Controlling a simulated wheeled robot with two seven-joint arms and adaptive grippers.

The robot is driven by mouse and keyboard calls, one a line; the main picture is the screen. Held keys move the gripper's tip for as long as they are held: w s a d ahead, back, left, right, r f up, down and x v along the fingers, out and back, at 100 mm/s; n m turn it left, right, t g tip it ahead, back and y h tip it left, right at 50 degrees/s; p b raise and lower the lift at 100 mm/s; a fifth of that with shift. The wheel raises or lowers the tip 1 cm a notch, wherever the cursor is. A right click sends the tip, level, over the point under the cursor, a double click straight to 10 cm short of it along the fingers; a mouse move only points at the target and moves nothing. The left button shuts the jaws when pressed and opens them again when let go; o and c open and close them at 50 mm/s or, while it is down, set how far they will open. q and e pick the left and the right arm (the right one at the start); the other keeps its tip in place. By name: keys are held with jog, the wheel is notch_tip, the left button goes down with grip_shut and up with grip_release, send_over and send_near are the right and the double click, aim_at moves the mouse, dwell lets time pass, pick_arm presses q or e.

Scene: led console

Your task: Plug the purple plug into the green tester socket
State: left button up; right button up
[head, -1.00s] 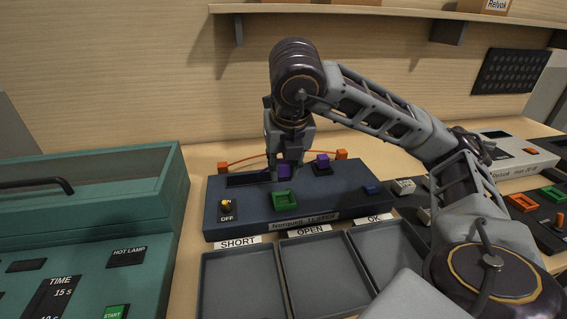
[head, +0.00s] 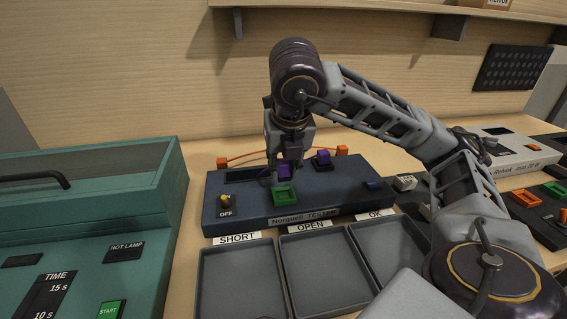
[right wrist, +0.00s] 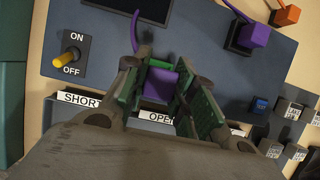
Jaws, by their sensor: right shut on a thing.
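The purple plug (head: 284,171) is between the fingers of my right gripper (head: 288,165), which is shut on it. In the right wrist view the plug (right wrist: 160,84) sits between the two green-padded fingers. The green tester socket (head: 284,196) is on the dark blue tester (head: 350,207), just in front of and below the plug in the head view. In the right wrist view the green socket (right wrist: 160,63) is partly hidden by the plug and fingers. I cannot tell whether plug and socket touch. My left gripper is not in view.
Another purple plug (head: 323,157) stands on the tester, with a purple lead from it. Orange plugs (head: 222,163) sit at its rear corners, joined by an orange wire. The switch (head: 226,201) is at OFF. Empty trays (head: 325,270) lie in front; a teal machine (head: 120,220) stands left.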

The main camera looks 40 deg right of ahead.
aim_at(284, 179)
jog(key=shift+f+b, duration=2.2)
jog(key=shift+f, duration=0.3)
dwell(3.1)
jog(key=shift+s+a+f+b, duration=0.15)
jog(key=shift+f+b, duration=0.05)
jog(key=shift+f, duration=0.15)
jog(key=shift+s+a+f+b, duration=0.1)
jog(key=shift+s+f+b, duration=0.1)
jog(key=shift+f, duration=0.1)
dwell(0.9)
jog(key=o, duration=1.1)
jog(key=shift+w, duration=0.15)
jog(key=o, duration=0.9)
jog(key=shift+w+d+r, duration=0.1)
jog(key=shift+r, duration=0.05)
jog(key=shift+c, duration=0.2)
